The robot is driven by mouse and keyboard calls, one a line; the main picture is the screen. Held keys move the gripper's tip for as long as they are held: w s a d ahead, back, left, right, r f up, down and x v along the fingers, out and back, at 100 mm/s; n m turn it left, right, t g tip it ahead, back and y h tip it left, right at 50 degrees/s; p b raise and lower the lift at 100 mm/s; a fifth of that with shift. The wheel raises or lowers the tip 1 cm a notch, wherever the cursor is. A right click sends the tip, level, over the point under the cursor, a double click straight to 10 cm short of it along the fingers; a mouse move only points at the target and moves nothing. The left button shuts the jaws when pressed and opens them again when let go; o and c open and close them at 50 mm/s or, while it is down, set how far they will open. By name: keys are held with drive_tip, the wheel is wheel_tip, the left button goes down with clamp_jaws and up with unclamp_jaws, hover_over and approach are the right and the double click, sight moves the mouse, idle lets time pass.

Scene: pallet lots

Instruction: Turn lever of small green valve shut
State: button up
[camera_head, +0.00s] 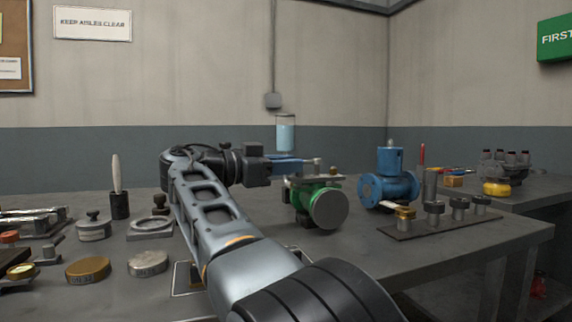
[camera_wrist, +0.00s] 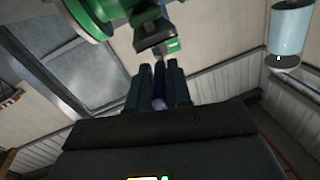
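The small green valve (camera_head: 321,207) stands on the table in the middle of the head view, with a round grey flange facing me. A flat grey piece, seemingly its lever (camera_head: 300,182), lies across its top. My gripper (camera_head: 305,163) comes in from the left, level, just above the valve top. In the wrist view the green valve body (camera_wrist: 93,20) is at the top left, with a dark grey block beside it. My gripper (camera_wrist: 158,78) shows two dark fingers with a narrow dark bar between them. I cannot tell whether they grip it.
A larger blue valve (camera_head: 388,190) stands to the right, behind a rack of upright pegs (camera_head: 440,226). A clear blue-tinted cylinder (camera_head: 286,133) is behind my gripper. Several weights and tools crowd the table's left. The front right table top is bare.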

drive_tip(key=o, duration=0.4)
drive_tip(key=p+v, duration=0.1)
drive_tip(key=v, duration=0.6)
drive_tip(key=shift+s+a, duration=0.15)
drive_tip(key=shift+a, duration=0.2)
drive_tip(key=shift+c, duration=0.5)
